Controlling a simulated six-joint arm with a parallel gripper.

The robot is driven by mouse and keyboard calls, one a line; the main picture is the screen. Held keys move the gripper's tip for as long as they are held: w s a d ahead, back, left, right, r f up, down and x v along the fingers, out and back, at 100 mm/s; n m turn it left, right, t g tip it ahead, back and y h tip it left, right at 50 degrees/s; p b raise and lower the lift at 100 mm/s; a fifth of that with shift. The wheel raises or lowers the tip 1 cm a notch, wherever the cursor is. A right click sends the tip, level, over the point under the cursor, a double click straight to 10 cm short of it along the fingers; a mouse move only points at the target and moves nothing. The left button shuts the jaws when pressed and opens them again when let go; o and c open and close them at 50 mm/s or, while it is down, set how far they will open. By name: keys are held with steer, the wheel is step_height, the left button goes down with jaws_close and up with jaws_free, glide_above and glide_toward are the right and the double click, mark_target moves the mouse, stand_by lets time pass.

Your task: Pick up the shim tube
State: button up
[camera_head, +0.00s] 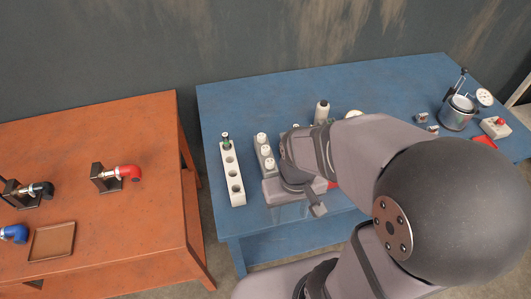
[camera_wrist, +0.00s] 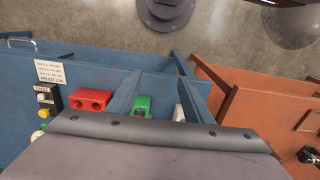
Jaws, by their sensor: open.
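A slim tube with a dark green top (camera_head: 226,140) stands upright in the far hole of a long white rack (camera_head: 238,199) on the blue table; it looks like the shim tube. My gripper (camera_head: 288,192) is to the right of the rack, low over the front part of the blue table and apart from the tube. It is open, and I see nothing held in it. My arm hides much of the table behind it. In the wrist view a grey housing fills the bottom, and I cannot make out the tube there.
A grey block with white-capped pieces (camera_head: 265,150) stands between the rack and my arm. A white bottle (camera_head: 321,112) is behind. A metal pot with a gauge (camera_head: 458,112) stands far right. An orange table (camera_head: 90,130) with pipe fittings is left, across a gap.

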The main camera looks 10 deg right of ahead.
steer(key=m+t+h+b, duration=0.3)
steer(key=m+t+b, duration=0.1)
steer(key=m+b, duration=0.4)
glide_toward(265, 148)
steer(key=f, duration=0.1)
steer(key=shift+w+p+x, duration=0.1)
steer(key=shift+p+x, duration=0.9)
steer(key=shift+x, duration=0.95)
steer(key=shift+w+p+x, duration=0.15)
steer(key=shift+p+x, duration=0.8)
steer(key=shift+x, duration=1)
steer(key=shift+s+d+r, duration=0.1)
steer(key=shift+d+r, duration=0.05)
steer(key=shift+d, duration=0.05)
steer(key=c, duration=1.1)
